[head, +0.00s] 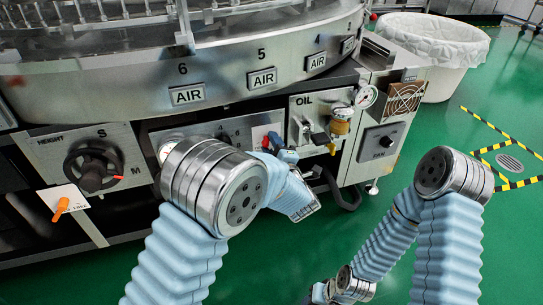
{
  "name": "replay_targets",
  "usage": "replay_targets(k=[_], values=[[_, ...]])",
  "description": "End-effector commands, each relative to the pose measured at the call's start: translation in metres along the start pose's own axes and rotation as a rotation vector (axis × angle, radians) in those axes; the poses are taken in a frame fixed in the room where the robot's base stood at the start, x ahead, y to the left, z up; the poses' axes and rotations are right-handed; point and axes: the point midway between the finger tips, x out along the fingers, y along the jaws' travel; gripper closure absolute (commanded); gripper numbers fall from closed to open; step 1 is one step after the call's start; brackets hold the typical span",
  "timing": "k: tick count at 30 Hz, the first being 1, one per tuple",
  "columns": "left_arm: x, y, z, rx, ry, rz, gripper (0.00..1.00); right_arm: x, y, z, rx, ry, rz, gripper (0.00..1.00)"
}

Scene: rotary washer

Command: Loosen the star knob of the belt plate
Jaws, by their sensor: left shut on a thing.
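I cannot make out the belt plate. My right arm hangs low at the right, clear of the machine. Its end (325,291) is at the bottom edge, and I cannot make out its fingers.
The OIL panel (308,103), a gauge (366,96) and a switch box (382,142) are right of my left gripper. A lined white bin (440,70) stands behind. Green floor at right is free.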

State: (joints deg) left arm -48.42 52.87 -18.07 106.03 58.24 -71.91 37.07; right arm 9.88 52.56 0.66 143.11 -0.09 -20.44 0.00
Motion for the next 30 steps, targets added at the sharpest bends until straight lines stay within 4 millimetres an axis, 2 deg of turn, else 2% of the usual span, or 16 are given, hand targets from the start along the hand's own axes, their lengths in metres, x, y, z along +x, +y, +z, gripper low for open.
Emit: replay_targets(k=[4, 21, 30], values=[[0.0004, -0.0021, 0.0001, -0.138, 0.000, -0.003, 0.91, 0.0075, 0.0029, -0.0003, 0.000, 0.002, 0.000, 0.57], [0.0002, 0.0000, -0.0004, -0.672, 0.000, -0.004, 0.91, 0.0075, 0.0028, -0.0003, 0.000, 0.003, 0.000, 0.57], [0.0002, 0.0003, -0.0008, -0.890, 0.001, -0.003, 0.91, 0.0075, 0.0029, -0.0003, 0.000, 0.003, 0.000, 0.57]])
